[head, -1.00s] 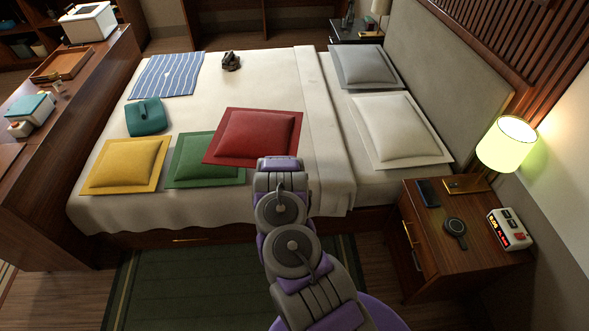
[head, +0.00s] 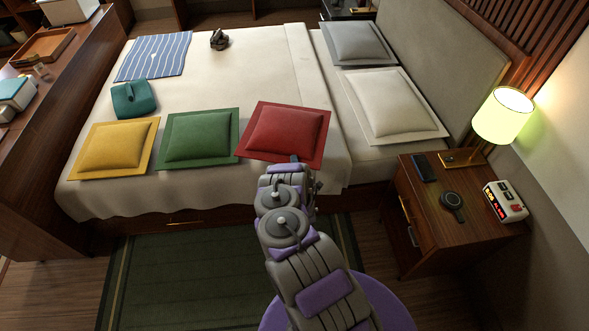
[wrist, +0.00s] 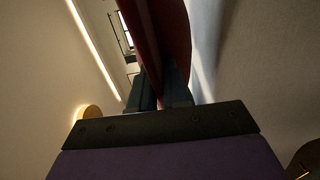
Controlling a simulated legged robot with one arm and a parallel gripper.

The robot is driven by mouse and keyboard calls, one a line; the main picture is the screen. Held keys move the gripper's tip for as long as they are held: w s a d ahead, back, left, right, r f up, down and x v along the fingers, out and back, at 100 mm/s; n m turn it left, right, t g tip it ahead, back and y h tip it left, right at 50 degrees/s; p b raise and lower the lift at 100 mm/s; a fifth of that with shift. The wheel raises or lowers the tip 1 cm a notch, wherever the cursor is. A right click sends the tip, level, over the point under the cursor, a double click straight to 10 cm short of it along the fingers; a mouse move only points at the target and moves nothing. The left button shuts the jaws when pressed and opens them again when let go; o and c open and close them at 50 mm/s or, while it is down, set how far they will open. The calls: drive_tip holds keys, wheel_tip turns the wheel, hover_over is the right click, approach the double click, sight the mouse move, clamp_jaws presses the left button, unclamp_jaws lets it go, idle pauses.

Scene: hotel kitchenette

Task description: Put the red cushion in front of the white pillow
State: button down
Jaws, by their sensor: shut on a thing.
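The red cushion (head: 285,133) is over the near right part of the bed, its left edge next to the green cushion's right edge. My gripper (head: 298,160) meets the red cushion's near edge; its fingers are mostly hidden in the head view. In the wrist view, the gripper (wrist: 172,98) is shut on the dark red edge of the cushion (wrist: 158,35). The white pillow (head: 392,104) lies flat at the head of the bed, to the right of the red cushion and apart from it.
A green cushion (head: 198,138) and a yellow cushion (head: 112,148) lie to the left. A grey pillow (head: 357,43) lies beyond the white one. The nightstand (head: 425,231) with a lit lamp (head: 503,116) stands at right. A folded cover band (head: 320,95) between red cushion and pillows is clear.

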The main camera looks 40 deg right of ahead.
wheel_tip(320, 180, down, 3)
drive_tip(key=shift+d+f+b, duration=0.1)
drive_tip(key=shift+f+b, duration=0.05)
drive_tip(key=shift+b, duration=0.45)
drive_tip(key=c, duration=1.4)
unclamp_jaws()
drive_tip(key=shift+d, duration=0.1)
drive_tip(key=shift+c, duration=0.2)
drive_tip(key=o, duration=0.3)
drive_tip(key=shift+a, duration=0.2)
drive_tip(key=shift+o, duration=0.2)
drive_tip(key=shift+a, duration=0.25)
